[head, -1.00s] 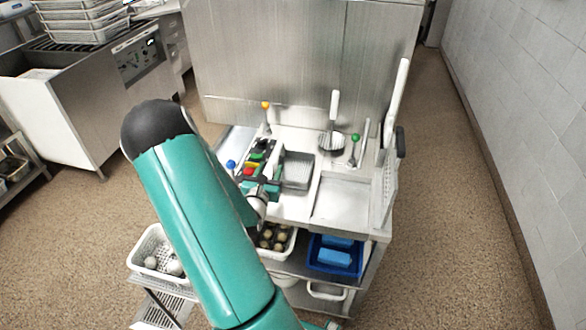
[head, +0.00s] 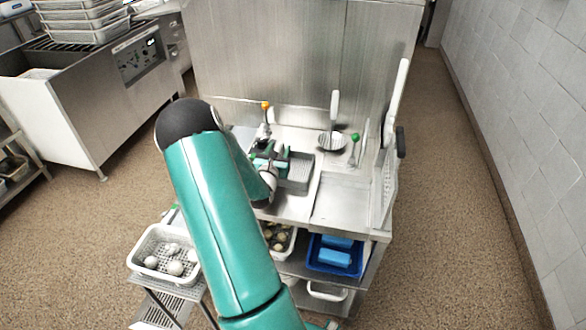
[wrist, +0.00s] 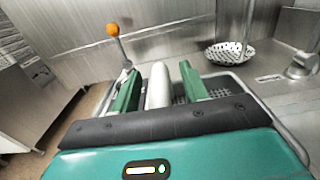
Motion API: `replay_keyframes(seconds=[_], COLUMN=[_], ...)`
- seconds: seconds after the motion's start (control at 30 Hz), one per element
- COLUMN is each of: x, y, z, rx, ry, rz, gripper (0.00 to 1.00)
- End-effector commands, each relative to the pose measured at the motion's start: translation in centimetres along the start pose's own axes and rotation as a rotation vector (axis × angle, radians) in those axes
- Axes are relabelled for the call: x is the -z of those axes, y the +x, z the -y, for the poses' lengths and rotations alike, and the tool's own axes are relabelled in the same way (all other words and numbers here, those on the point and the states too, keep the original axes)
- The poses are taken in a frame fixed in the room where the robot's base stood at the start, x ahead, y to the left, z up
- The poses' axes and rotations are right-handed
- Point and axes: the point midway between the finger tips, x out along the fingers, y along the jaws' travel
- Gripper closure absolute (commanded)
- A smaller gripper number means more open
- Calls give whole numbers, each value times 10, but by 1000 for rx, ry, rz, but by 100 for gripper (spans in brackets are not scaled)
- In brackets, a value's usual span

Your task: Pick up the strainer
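The strainer (head: 331,141) is a shiny perforated bowl with a long pale handle standing up against the metal back panel. It also shows in the wrist view (wrist: 230,53), at the upper right. My gripper (head: 274,157) is over the counter to the left of the strainer and apart from it. In the wrist view its two green fingers (wrist: 158,78) are spread, with a pale rounded bar between them. I cannot tell whether that bar is a separate thing; the fingers do not look closed on it.
A grey perforated tray (head: 300,172) lies by my gripper. An orange-knobbed rod (head: 266,112) stands behind it, a green-knobbed one (head: 354,142) right of the strainer. A tall white panel (head: 390,160) edges the counter's right. A shallow sink (head: 341,202) is in front. A blue bin (head: 334,256) sits below.

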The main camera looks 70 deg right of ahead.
Motion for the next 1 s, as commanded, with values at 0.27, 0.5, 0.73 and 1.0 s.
replay_keyframes(seconds=[0.27, 0.5, 0.73, 1.0], x=[0, -1, -7, -43], y=[0, 0, 0, -8], z=[0, 0, 0, 2], rx=[0, 0, 0, -1], ry=[1, 1, 1, 3], rz=[0, 2, 3, 3], gripper=[100, 100, 100, 100])
